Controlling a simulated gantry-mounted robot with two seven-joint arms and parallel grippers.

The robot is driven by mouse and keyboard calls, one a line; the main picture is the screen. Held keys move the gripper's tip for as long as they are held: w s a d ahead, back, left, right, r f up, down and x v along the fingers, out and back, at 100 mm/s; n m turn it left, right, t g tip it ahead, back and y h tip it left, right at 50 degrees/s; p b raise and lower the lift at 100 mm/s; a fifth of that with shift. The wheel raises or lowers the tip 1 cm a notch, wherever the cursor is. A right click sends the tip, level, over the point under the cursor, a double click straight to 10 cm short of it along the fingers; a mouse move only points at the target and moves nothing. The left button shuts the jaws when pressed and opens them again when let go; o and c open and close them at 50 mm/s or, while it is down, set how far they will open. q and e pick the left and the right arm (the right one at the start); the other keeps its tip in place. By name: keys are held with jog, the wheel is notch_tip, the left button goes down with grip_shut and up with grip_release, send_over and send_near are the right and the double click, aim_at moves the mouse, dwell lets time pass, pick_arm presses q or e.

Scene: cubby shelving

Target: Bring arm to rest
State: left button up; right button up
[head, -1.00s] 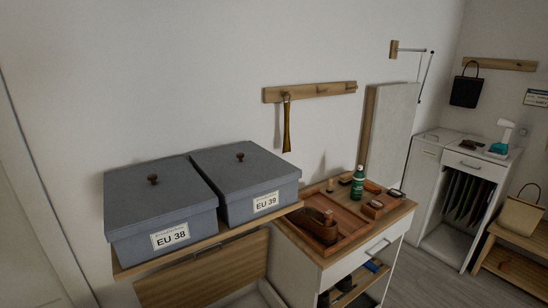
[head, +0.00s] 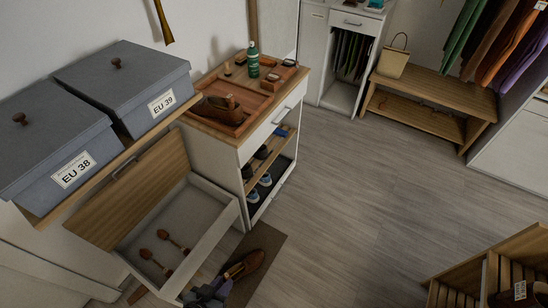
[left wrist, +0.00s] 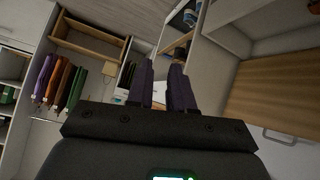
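My left gripper (head: 207,292) shows at the bottom edge of the head view, in front of the open white drawer and beside a brown shoe. In the left wrist view its two dark fingers (left wrist: 162,88) stand apart with nothing between them, so it is open and empty. Most of the left arm is out of the picture. My right gripper is in neither view.
The tilted-out drawer (head: 215,228) holds two wooden shoe trees (head: 175,243). A brown shoe (head: 247,265) lies on a dark mat. Grey boxes (head: 125,85) sit on a shelf above. A wooden crate (head: 490,270) stands at lower right; the middle floor is clear.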

pick_arm(q)
jog(key=s+a+r+g+y, duration=0.3)
jog(key=s+a+g, duration=0.2)
jog(key=s+a, duration=0.25)
notch_tip(320, 180, up, 38)
jog(key=p, duration=3.8)
notch_tip(320, 180, down, 51)
jog(key=b, duration=5.1)
jog(key=shift+d+r, duration=0.15)
jog(key=shift+d, duration=0.3)
jog(key=shift+r, duration=0.1)
